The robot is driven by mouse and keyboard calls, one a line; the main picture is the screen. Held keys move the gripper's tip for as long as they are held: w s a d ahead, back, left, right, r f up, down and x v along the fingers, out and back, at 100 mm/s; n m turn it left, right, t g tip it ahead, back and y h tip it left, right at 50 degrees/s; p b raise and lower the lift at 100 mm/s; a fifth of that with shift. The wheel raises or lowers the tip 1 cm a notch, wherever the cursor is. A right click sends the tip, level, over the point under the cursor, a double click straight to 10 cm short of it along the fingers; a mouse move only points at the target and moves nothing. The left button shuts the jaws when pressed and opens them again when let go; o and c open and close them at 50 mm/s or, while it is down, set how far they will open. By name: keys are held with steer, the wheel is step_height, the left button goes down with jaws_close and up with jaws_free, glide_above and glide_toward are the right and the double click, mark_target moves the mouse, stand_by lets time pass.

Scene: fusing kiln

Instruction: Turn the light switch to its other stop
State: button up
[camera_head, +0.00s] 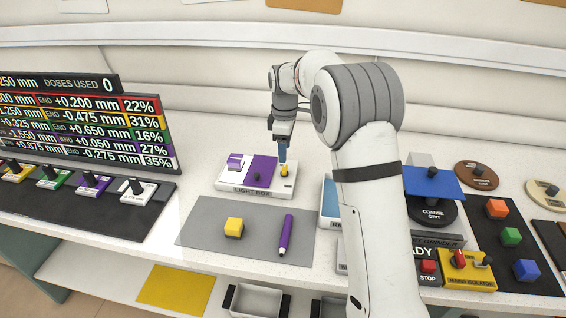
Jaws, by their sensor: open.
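The white light box (227,186), labelled "LIGHT BOX", stands on the counter left of my arm. At its right end is a small yellow switch (285,171), partly hidden by my gripper; its stop cannot be made out. My gripper (282,157) points down at the switch from above, its blue fingers at or very near it. Whether they touch it cannot be told. The jaws are open, with the gap too small to see clearly.
A purple sheet and purple block (235,161) are on the light box. A grey mat (205,225) in front holds a yellow block (234,227) and a purple pen (286,234). A display board (85,125) stands left. A grinder (432,205) and coloured blocks are right of my arm.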

mark_target(284, 167)
step_height(284, 167, down, 7)
steer(key=shift+r+p, duration=0.2)
steer(key=shift+p, duration=0.2)
